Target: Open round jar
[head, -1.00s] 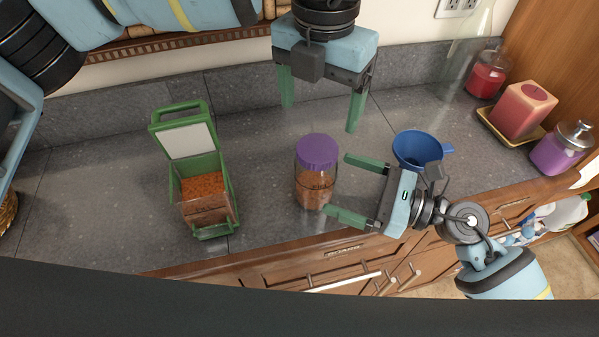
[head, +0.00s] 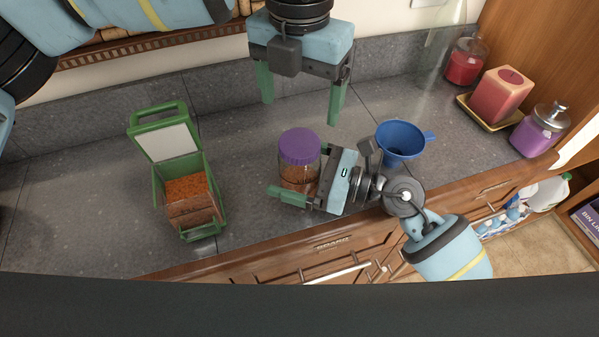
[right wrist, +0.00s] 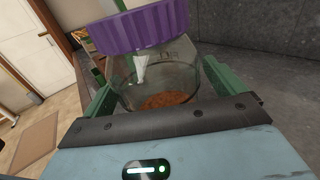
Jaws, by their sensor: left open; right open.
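The round jar (head: 297,172) is clear glass with a brownish-orange content and a purple lid (head: 300,146). It stands upright on the counter, lid on. My right gripper (head: 285,180) is open around the glass body, one finger in front and the other hidden behind the jar. In the right wrist view the jar's glass (right wrist: 158,82) lies between the two green fingers, with the purple lid (right wrist: 138,24) above them. My left gripper (head: 299,101) is open and empty, pointing down above and behind the jar.
A green-framed container (head: 186,190) with orange grains stands open at the left. A blue funnel (head: 401,139) lies right of the jar. The counter's front edge is close.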

